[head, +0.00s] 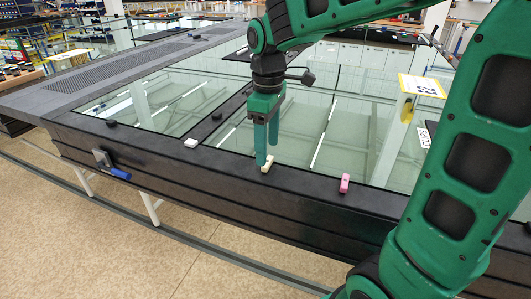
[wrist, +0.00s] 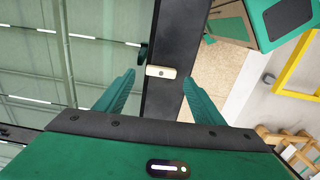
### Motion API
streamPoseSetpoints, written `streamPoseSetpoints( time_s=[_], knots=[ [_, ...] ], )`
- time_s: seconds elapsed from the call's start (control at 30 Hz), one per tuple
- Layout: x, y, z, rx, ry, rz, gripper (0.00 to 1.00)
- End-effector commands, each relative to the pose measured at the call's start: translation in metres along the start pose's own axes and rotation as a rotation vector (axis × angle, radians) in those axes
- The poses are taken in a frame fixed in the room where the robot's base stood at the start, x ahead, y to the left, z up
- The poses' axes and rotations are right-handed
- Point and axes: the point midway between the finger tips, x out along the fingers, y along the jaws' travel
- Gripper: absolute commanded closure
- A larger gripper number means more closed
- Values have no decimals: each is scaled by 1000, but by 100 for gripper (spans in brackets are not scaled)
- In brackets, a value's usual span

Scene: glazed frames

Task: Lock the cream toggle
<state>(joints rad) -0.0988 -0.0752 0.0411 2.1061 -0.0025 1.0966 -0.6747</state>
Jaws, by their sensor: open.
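The cream toggle (head: 267,164) is a small block on the black front rail of the glazed frame (head: 300,186). In the wrist view the cream toggle (wrist: 161,72) lies crosswise on the dark rail, with a small dark spot at its middle. A black piece touches or nearly touches its left end at the glass side. My gripper (head: 266,152) points down at the toggle, with its green fingertips close to it. In the wrist view my gripper (wrist: 160,76) is open, one finger to each side of the toggle. The fingers appear clear of it.
A white toggle (head: 191,143) sits on the rail to the left and a pink toggle (head: 344,184) to the right. Black knobs (head: 111,122) also stand on the frame. A blue-handled clamp (head: 115,171) is on the front side. Glass panes lie behind the rail.

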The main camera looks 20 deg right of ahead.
Motion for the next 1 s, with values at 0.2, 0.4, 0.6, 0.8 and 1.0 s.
streamPoseSetpoints(
  time_s=[0.2,0.4,0.6,0.8,1.0],
  knots=[
    [-42,1,-1,1,3,3,38],
    [-66,2,-1,1,2,2,38],
    [-73,1,-1,1,1,1,38],
    [-73,1,-1,0,1,1,38],
    [-73,1,-1,0,1,1,38]
  ],
)
